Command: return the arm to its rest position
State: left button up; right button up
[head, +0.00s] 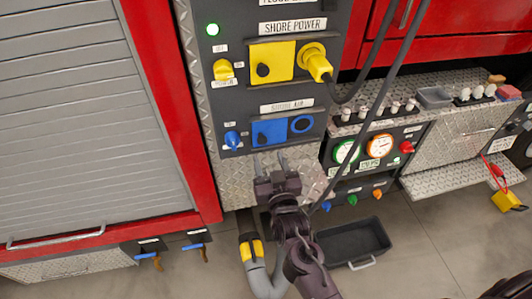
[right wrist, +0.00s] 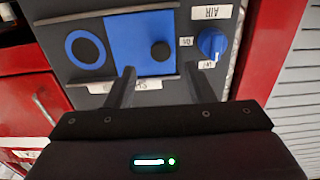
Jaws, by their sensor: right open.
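My right gripper (head: 271,163) is in front of the lower part of the dark panel (head: 340,30), just below the blue shore air plate (head: 269,132). Its two fingers are apart with nothing between them. In the right wrist view the open gripper (right wrist: 157,85) points at the panel, with the blue plate (right wrist: 140,45) and the blue ring (right wrist: 85,49) beyond the fingertips. Whether the fingers touch the panel, I cannot tell. My left gripper is not in view.
A yellow shore power plug (head: 315,62) with a dark cable sits above. Gauges (head: 380,145) and a metal shelf (head: 460,180) are to the right. A grey hose (head: 258,275) and a black tray (head: 352,243) are low down. A grey shutter (head: 80,110) fills the left.

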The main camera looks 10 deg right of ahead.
jog(key=shift+s, duration=0.65)
jog(key=s+f+n+g, duration=0.1)
jog(key=s+f+g, duration=0.3)
jog(key=f, duration=0.8)
jog(key=s+d+f+g+y+b, duration=0.15)
jog(key=s+f, duration=0.35)
jog(key=f, duration=0.6)
jog(key=s+f+n+g+h, duration=0.1)
jog(key=s+f+g, duration=0.3)
jog(key=f, duration=0.8)
jog(key=s+d+f+g, duration=0.2)
jog(key=s+f, duration=0.4)
jog(key=s, duration=0.3)
jog(key=s+d+f+g, duration=0.3)
jog(key=s+d+f, duration=0.2)
jog(key=s, duration=0.5)
jog(key=s+d+f+g+h, duration=0.1)
jog(key=s+d+f+g, duration=0.1)
jog(key=s+f, duration=0.5)
jog(key=s+d, duration=0.1)
jog(key=s, duration=0.1)
jog(key=shift+s+d+b, duration=0.3)
jog(key=shift+s, duration=0.1)
